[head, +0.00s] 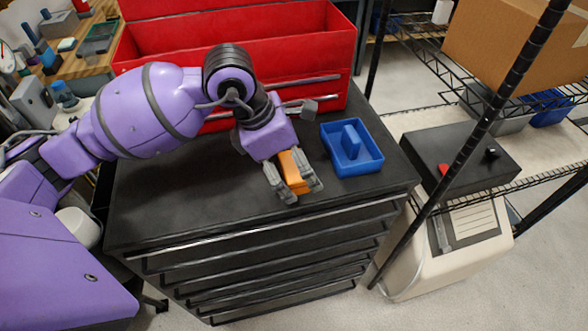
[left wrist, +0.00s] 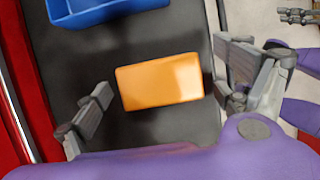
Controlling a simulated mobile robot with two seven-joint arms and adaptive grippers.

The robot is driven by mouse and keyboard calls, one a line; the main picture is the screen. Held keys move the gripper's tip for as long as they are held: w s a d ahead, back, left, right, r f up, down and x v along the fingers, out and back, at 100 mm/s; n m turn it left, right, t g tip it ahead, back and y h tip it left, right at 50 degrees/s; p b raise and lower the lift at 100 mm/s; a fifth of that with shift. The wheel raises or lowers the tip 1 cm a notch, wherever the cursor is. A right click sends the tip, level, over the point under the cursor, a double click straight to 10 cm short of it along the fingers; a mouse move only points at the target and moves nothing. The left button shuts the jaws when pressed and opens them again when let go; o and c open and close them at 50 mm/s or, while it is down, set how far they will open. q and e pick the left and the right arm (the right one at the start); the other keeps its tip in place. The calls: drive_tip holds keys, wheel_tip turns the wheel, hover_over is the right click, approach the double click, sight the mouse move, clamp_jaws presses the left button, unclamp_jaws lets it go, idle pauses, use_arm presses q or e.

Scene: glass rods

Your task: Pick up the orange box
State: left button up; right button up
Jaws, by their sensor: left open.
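The orange box (head: 296,179) lies on the black top of the tool cabinet (head: 190,200). My left gripper (head: 299,190) is above it, with one finger on either side of the box. In the left wrist view the orange box (left wrist: 160,82) shows whole between the spread fingers of the left gripper (left wrist: 165,80). Gaps show between the box and both fingers, so the gripper is open and empty. What looks like my right gripper (left wrist: 297,16) shows small at the top right edge of the left wrist view. Its opening is unclear.
A blue tray (head: 372,168) with a raised blue piece inside stands just right of the gripper; it also shows in the left wrist view (left wrist: 70,16). A red toolbox (head: 240,40) stands behind. A wire shelf with a dark post (head: 478,128) is at right. The cabinet's front left is clear.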

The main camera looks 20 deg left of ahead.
use_arm(q)
drive_tip(key=shift+f, duration=0.15)
use_arm(e)
drive_tip(key=shift+w, duration=0.1)
use_arm(q)
drive_tip(key=shift+c, duration=0.2)
use_arm(e)
drive_tip(key=shift+a, duration=0.1)
use_arm(q)
drive_tip(key=c, duration=1.3)
use_arm(e)
drive_tip(key=shift+s+f, duration=0.1)
drive_tip(key=shift+s, duration=0.35)
